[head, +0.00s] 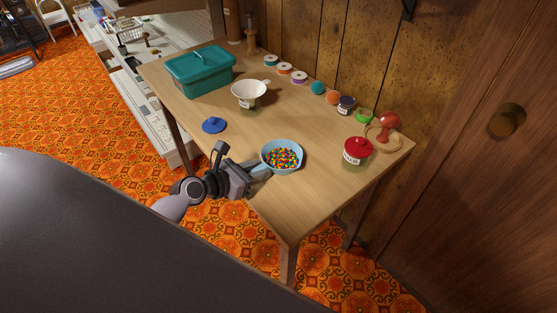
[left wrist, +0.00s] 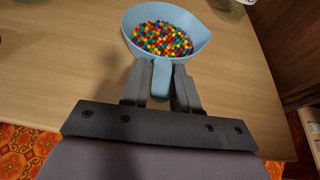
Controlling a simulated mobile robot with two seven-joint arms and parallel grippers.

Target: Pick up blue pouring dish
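The blue pouring dish (head: 290,146) is light blue and holds many small coloured beads (head: 283,158). It stands upright near the front edge of the wooden table. In the left wrist view the dish (left wrist: 201,32) is at the top, with its handle (left wrist: 161,78) pointing toward me. My left gripper (left wrist: 161,88) has one finger against each side of the handle and appears shut on it. In the head view my left gripper (head: 260,171) reaches over the table's front edge to the dish. My right gripper is not in view.
On the table (head: 320,190) are a blue lid (head: 213,125), a white funnel on a jar (head: 249,90), a teal bin (head: 200,71), a red-lidded jar (head: 357,150) and several spools along the wall. A red mushroom-shaped item (head: 389,121) stands at the right. Bare table lies right of the dish.

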